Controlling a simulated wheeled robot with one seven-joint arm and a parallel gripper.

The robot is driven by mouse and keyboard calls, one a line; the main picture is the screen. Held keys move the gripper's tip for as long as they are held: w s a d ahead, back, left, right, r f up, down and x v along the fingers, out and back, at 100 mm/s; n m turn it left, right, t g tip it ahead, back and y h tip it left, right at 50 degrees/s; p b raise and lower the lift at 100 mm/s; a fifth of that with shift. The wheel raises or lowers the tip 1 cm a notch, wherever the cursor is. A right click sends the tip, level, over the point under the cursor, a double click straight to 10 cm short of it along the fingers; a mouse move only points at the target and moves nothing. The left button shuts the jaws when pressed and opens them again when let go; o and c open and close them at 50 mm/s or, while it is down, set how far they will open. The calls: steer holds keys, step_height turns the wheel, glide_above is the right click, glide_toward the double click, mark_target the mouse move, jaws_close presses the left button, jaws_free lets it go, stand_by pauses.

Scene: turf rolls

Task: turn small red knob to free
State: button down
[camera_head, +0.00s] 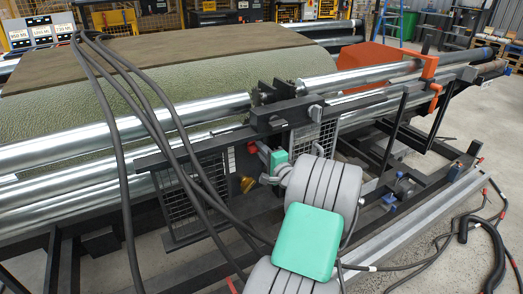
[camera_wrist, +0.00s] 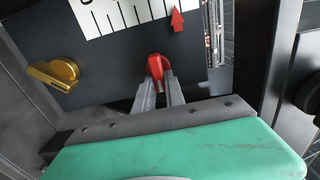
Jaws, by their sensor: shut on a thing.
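The small red knob (camera_wrist: 156,65) is on a dark panel (camera_wrist: 110,88) in the wrist view. The two metal fingers of my gripper (camera_wrist: 159,82) are shut on it, one on each side. Its lower part is partly hidden between the fingers. A white scale plate (camera_wrist: 122,14) with black tick marks lies above it, with a red arrow (camera_wrist: 178,20) at the scale's right end. In the head view my gripper (camera_head: 257,148) reaches the panel, and a bit of red (camera_head: 252,147) shows at its tips. No wording for "free" is readable.
A larger yellow knob (camera_wrist: 56,74) is to the left of the red knob, and shows in the head view (camera_head: 247,184) below my gripper. Black cables (camera_head: 170,130) hang across the machine at the left. Metal rollers (camera_head: 130,130) and a mesh guard (camera_head: 315,140) are near my arm.

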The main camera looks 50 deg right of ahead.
steer(key=c, duration=1.4)
jaws_free()
steer(key=v, duration=0.7)
steer(key=shift+s, duration=0.35)
